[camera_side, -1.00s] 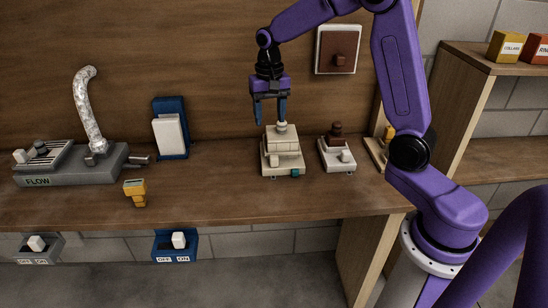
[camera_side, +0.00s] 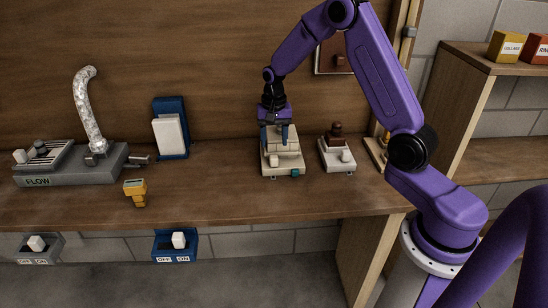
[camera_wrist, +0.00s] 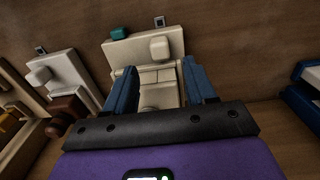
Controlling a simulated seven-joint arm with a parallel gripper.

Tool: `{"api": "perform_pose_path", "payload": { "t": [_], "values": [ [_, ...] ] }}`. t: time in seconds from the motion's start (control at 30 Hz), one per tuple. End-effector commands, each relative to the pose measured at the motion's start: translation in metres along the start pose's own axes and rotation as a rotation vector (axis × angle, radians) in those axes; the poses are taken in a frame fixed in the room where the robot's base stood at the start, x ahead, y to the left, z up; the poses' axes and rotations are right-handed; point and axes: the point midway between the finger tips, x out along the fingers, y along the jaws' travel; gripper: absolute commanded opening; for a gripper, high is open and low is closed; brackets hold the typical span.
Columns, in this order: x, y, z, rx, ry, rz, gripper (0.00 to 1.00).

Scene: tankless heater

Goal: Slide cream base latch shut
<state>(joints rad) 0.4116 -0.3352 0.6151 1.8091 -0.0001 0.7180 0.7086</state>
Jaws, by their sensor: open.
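The cream base (camera_side: 283,165) stands on the wooden counter, with a small cream latch knob and a teal block at its front edge. In the wrist view the base (camera_wrist: 122,54) shows its cream latch knob (camera_wrist: 159,47) and the teal block (camera_wrist: 119,33) beside it. My gripper (camera_side: 274,143) is open and pointing down over the cream base. In the wrist view its blue fingers (camera_wrist: 163,84) stand apart on either side of the base's upper body, with the latch knob beyond their tips. Whether the fingers touch the base I cannot tell.
A smaller cream unit with a brown knob (camera_side: 337,153) stands close on the right. A blue stand with a white panel (camera_side: 170,133) is to the left. A yellow gauge-like piece (camera_side: 136,192) and the grey FLOW unit (camera_side: 70,170) are farther left.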

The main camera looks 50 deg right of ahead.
Motion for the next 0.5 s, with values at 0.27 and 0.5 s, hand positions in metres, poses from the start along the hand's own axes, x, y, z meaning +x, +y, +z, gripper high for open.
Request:
{"api": "perform_pose_path", "payload": {
  "t": [0.27,0.5],
  "values": [
    [0.050,0.001,0.001,0.000,-0.002,0.002,0.55],
    [0.071,0.000,0.000,0.000,0.000,0.000,0.55]
  ]
}}
